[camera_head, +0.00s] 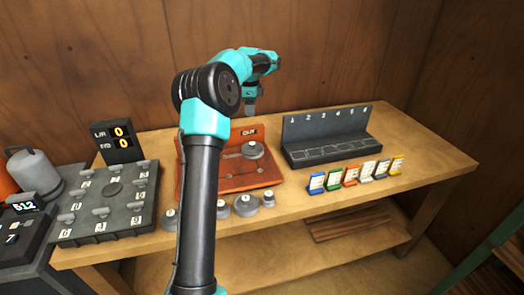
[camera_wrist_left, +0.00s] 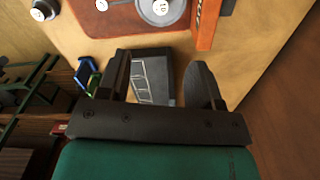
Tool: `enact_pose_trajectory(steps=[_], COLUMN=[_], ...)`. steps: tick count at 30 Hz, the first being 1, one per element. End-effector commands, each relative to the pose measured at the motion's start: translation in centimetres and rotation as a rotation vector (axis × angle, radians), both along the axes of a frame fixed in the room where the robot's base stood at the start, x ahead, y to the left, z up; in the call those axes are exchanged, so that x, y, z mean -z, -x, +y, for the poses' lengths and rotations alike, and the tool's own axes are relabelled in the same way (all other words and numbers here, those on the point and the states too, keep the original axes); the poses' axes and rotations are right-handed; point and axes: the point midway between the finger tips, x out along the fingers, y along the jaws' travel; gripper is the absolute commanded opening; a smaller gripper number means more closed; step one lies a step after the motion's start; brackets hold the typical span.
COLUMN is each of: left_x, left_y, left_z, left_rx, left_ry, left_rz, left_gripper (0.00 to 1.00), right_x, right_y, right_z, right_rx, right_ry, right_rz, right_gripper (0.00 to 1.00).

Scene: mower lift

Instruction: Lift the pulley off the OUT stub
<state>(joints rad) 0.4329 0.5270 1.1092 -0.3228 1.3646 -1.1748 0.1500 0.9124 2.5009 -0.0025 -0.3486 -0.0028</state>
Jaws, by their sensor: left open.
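A grey pulley (camera_head: 253,150) sits on the red-orange board (camera_head: 228,184) near its OUT label, at the far right part of the board. The stub under it is hidden. In the left wrist view the pulley (camera_wrist_left: 162,10) is at the top edge, partly cut off, with a light marked centre. My left gripper (camera_head: 251,106) is above and behind the board's far edge, apart from the pulley. In the left wrist view its two fingers (camera_wrist_left: 162,82) are spread wide with nothing between them. My right gripper is not in view.
Several loose pulleys (camera_head: 246,205) lie in front of the board. A dark numbered rack (camera_head: 330,133) stands to the right, with several coloured cards (camera_head: 350,176) before it. A grey plate with pegs (camera_head: 105,203) and an L/R, F/B display (camera_head: 118,141) are at left.

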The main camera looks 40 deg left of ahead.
Motion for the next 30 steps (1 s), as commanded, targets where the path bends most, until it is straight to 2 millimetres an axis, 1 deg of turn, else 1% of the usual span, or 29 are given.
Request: enact_pose_trajectory(steps=[7,11,27,30], left_x=[0.3,1.5,10.5,11.6], left_y=[0.0,0.1,0.1,0.0], left_z=[0.0,0.0,0.0,0.0], left_rx=[-0.002,-0.003,-0.003,-0.003], left_ry=[-0.001,0.001,0.001,-0.001], left_rz=[0.001,0.004,0.004,0.002], left_gripper=[0.60,0.60,0.60,0.60], right_x=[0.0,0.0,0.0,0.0], right_y=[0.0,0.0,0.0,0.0], right_z=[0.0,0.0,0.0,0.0], right_rx=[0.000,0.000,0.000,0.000], right_ry=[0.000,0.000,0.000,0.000], right_rz=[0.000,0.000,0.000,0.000], right_gripper=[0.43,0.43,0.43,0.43])
